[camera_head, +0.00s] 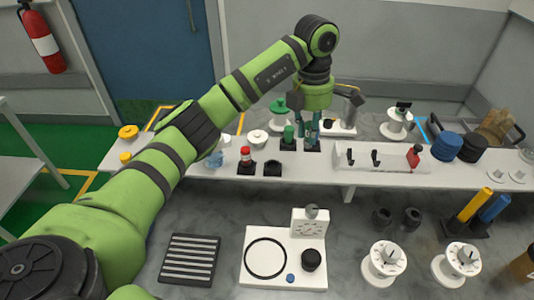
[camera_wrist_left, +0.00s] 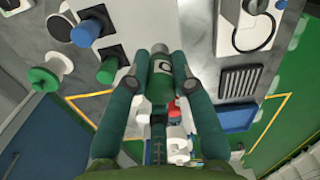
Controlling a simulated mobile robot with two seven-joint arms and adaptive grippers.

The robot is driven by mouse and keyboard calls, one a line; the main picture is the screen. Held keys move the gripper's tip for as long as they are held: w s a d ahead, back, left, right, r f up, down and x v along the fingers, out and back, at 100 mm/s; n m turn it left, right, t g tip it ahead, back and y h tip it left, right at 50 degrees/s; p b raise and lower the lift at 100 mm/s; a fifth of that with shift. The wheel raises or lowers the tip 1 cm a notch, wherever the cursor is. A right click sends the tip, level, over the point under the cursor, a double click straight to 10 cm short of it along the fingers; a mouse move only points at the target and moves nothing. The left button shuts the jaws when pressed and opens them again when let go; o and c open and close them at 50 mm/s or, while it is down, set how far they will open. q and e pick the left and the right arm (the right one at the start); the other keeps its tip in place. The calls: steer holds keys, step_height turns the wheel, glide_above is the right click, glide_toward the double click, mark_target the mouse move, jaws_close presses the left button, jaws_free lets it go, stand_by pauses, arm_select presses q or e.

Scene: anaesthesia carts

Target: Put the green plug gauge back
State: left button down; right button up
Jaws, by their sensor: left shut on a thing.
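My left gripper (camera_head: 308,137) is at the raised white shelf, pointing down, with its fingers just above a black square base (camera_head: 313,147). In the left wrist view the gripper (camera_wrist_left: 160,88) is shut on the green plug gauge (camera_wrist_left: 161,78), a green cylinder with a grey end and a pale label. I cannot tell whether the gauge touches the base. Another green cylinder (camera_head: 289,132) stands in a black base just left of the gripper; it also shows in the left wrist view (camera_wrist_left: 107,71). My right gripper is not in view.
A red-topped piece (camera_head: 245,154) in a black base and an empty-looking black base (camera_head: 272,168) stand left on the shelf (camera_head: 210,172). A white hook rack (camera_head: 391,161) is to the right. A green spool (camera_head: 279,110) stands behind. The lower counter holds a slotted black plate (camera_head: 190,259).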

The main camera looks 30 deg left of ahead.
arm_select(q)
steer(key=s+a+f+p, duration=0.1)
steer(key=a, duration=0.1)
steer(key=s+a+f+p, duration=0.1)
steer(key=a+f, duration=0.1)
steer(key=a, duration=0.1)
steer(key=s+a+f+p, duration=0.1)
steer(key=a, duration=0.1)
steer(key=shift+s+a+f, duration=0.2)
steer(key=shift+s+a, duration=0.05)
steer(key=shift+a+f, duration=0.1)
steer(key=shift+f, duration=0.15)
step_height(320, 180, down, 3)
steer(key=shift+f+p, duration=0.1)
steer(key=shift+p, duration=0.95)
steer(key=shift+f, duration=0.35)
steer(key=shift+f, duration=0.2)
steer(key=c, duration=1.1)
jaws_free()
steer(key=shift+o, duration=0.2)
